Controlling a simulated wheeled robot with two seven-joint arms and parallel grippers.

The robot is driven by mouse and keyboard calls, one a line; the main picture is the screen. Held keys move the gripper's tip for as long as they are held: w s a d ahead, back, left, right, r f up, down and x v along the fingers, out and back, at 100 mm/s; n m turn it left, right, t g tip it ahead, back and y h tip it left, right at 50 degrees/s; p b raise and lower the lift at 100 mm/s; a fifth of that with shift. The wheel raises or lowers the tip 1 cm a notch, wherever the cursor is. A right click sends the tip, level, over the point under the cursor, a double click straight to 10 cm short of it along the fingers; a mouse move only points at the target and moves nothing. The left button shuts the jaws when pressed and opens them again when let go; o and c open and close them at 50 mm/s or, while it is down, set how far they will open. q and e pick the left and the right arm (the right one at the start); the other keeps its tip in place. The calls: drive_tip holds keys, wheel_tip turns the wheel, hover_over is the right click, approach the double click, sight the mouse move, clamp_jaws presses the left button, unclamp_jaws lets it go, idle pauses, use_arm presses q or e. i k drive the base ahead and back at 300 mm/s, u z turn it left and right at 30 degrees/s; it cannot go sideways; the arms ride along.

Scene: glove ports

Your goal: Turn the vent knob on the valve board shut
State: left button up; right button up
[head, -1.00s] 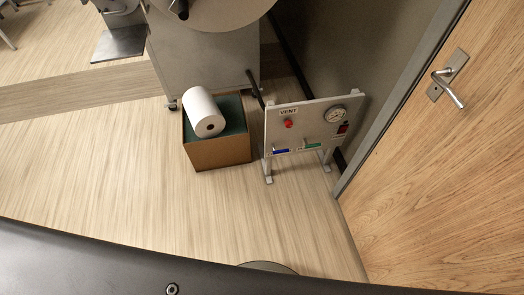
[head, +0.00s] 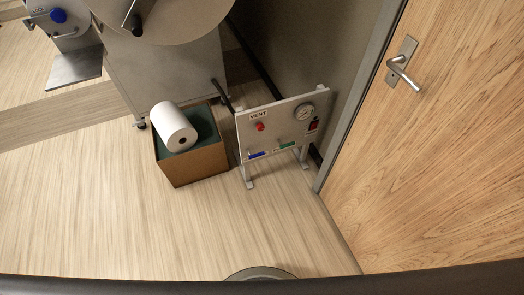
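The valve board (head: 275,132) is a pale upright panel on metal legs, standing on the floor right of centre, near the wall. The red vent knob (head: 260,127) sits at its upper left, under a label reading VENT. A round gauge (head: 304,112) is at the board's upper right. A blue handle (head: 257,154) and a green handle (head: 287,146) are along the lower edge. Neither of my grippers is in view. The knob is too small to tell how far it is turned.
A brown box (head: 195,165) with a white roll (head: 174,127) on it stands left of the board. A machine on a wheeled cabinet (head: 170,75) is behind. A wooden door (head: 440,150) closes off the right. The floor (head: 90,215) in front is clear.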

sight(260, 127)
drive_tip(key=z, duration=0.2)
drive_tip(key=i, duration=1)
drive_tip(key=z, duration=0.2)
